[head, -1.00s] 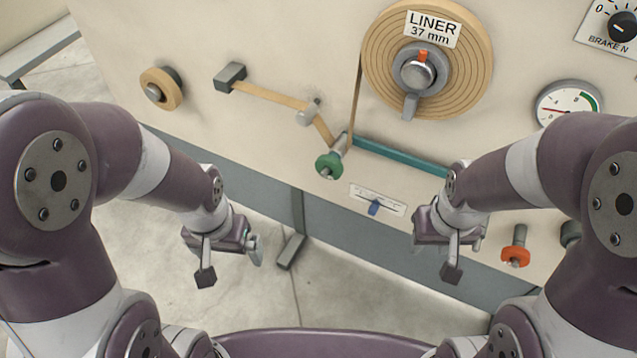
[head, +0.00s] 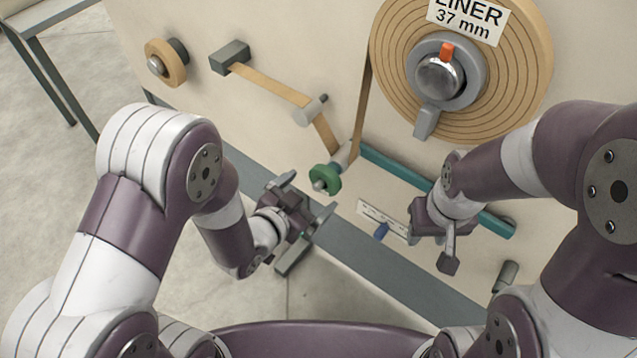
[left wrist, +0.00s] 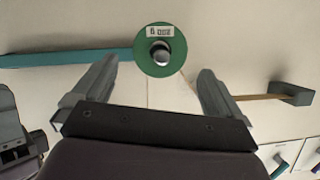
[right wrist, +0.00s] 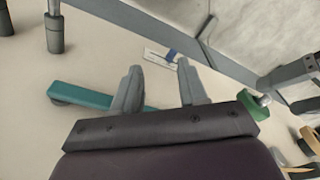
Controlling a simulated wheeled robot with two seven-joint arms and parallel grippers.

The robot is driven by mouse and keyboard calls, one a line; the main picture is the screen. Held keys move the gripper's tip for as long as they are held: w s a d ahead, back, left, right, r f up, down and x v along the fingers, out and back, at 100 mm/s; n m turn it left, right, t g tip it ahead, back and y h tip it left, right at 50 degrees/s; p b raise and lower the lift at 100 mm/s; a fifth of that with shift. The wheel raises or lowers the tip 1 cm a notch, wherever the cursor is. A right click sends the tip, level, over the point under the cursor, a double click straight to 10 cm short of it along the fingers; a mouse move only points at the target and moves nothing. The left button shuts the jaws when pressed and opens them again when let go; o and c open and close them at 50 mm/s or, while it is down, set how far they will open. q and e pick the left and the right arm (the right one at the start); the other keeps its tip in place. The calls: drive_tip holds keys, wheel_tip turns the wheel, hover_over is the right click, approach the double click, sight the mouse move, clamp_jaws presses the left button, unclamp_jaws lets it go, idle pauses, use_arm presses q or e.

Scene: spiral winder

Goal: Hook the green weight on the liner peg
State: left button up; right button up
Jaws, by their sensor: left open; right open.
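The green weight (head: 325,179) is a ring around the front end of a metal peg (head: 342,154), at the left end of the teal bar on the panel. In the left wrist view, the green weight (left wrist: 160,62) shows its face and a small label, with the round peg end in its hole. My left gripper (head: 305,198) is open and empty, just below and left of the weight in the head view. Its fingertips lie either side of the weight in the wrist view, with no clear contact. My right gripper (head: 433,238) is open and empty below the teal bar.
The large liner roll (head: 400,60) feeds a tan strip down to the peg. The teal bar (head: 410,182) runs right from there. A scale with a blue pointer (head: 381,230) lies near my right gripper. A grey peg (head: 506,274) stands at lower right. A small tan roll (head: 165,64) is upper left.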

sight(327, 179)
use_arm(q)
drive_tip(key=x, duration=0.8)
drive_tip(key=shift+w+d+f+b, duration=0.15)
drive_tip(key=shift+w+b, duration=0.05)
drive_tip(key=shift+b, duration=0.2)
drive_tip(key=c, duration=1.7)
